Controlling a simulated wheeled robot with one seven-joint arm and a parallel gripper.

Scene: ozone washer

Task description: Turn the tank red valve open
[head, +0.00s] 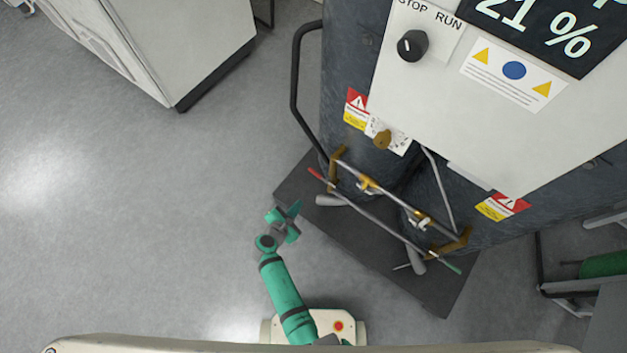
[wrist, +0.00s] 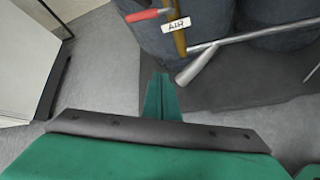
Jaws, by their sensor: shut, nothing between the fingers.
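The red valve handle (head: 316,174) is at the left end of the piping low on the front of the dark tank (head: 345,60). In the wrist view the red handle (wrist: 147,14) sticks out leftward at the top, beside a brass pipe and a white "AIR" tag (wrist: 176,25). My green gripper (head: 295,209) is below and left of the handle, apart from it. In the wrist view its shut, empty fingers (wrist: 162,80) point toward the tanks, below the red handle. How far the valve is turned is hard to tell.
A green-tipped handle (head: 454,267) is at the piping's right end. Grey pipes and a dark base plate (head: 430,290) lie under the piping. A black hoop rail (head: 295,90) stands left of the tank. A white cabinet (head: 180,40) is at upper left. The floor between is clear.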

